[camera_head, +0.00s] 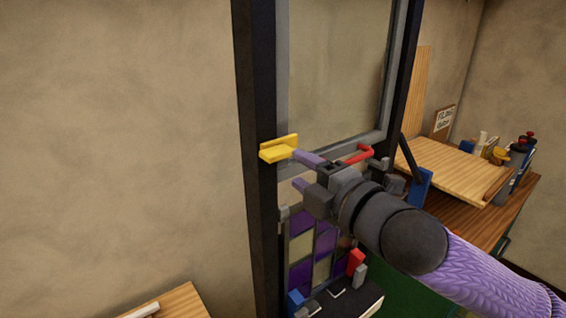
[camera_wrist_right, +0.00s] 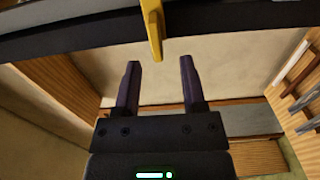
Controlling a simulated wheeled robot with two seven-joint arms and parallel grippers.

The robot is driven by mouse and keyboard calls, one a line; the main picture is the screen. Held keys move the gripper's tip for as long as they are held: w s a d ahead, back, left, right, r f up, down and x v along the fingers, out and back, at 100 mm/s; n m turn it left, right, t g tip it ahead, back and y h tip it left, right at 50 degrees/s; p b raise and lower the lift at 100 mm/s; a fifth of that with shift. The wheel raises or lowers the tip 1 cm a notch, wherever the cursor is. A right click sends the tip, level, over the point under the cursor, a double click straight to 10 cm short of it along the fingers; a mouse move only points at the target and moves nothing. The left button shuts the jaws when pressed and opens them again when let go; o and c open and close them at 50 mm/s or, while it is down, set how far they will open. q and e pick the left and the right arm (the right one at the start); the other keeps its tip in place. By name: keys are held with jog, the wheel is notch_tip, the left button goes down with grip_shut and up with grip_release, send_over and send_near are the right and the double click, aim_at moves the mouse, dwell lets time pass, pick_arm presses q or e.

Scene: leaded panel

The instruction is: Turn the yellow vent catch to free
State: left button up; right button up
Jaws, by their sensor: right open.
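The yellow vent catch (camera_head: 279,149) sits on the dark upright post at the left side of the window frame. It also shows at the top of the right wrist view (camera_wrist_right: 154,30), its narrow end pointing toward the gap between my fingers. My right gripper (camera_head: 300,171) is open and empty just right of and below the catch in the head view. In the wrist view its two purple fingertips (camera_wrist_right: 160,66) stand apart, with the catch just beyond them. Whether a finger touches the catch I cannot tell. My left gripper is not in view.
A red handle (camera_head: 358,155) is on the frame's lower rail, close behind my right gripper. A purple and cream leaded panel (camera_head: 325,240) stands below, with red (camera_head: 355,262) and blue (camera_head: 295,299) blocks near it. A wooden bench (camera_head: 515,205) stands at right. Bare wall fills the left.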

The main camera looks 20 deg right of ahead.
aim_at(283, 158)
jog(key=x, duration=0.2)
jog(key=p+x, duration=0.1)
jog(key=x, duration=0.2)
jog(key=shift+w+a+r, duration=0.1)
jog(key=shift+w+r, duration=0.05)
jog(key=shift+r, duration=0.1)
grip_shut()
